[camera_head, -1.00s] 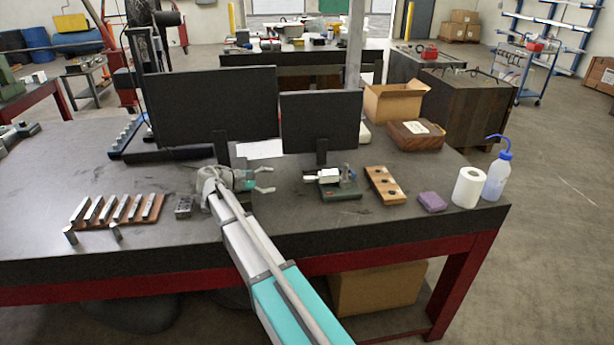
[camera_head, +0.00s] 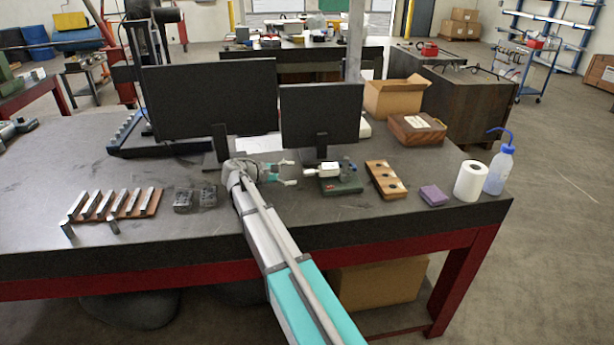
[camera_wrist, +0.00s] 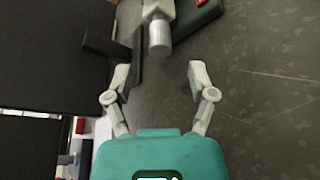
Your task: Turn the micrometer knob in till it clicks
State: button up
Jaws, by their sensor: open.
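The micrometer (camera_head: 322,170) lies held in a small stand with a green base (camera_head: 345,186) on the table, in front of the right monitor. In the wrist view its knob (camera_wrist: 160,38) is a pale cylinder end just ahead of my fingertips. The green base also shows in the wrist view (camera_wrist: 198,18). My gripper (camera_head: 288,173) is open and empty, to the left of the knob and pointing at it. In the wrist view the two fingers of my gripper (camera_wrist: 158,72) are spread wide, with the knob beyond them, apart from both.
Two black monitors (camera_head: 210,100) stand close behind; the right one's stand (camera_head: 321,150) is near the micrometer. To the right are a wooden block with holes (camera_head: 386,180), a purple block (camera_head: 434,195), a paper roll (camera_head: 470,181) and a wash bottle (camera_head: 498,170). Metal bars on a wooden rack (camera_head: 115,203) lie left.

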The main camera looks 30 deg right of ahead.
aim_at(307, 173)
jog(key=shift+b+x, duration=0.65)
jog(key=shift+x, duration=2.5)
grip_shut()
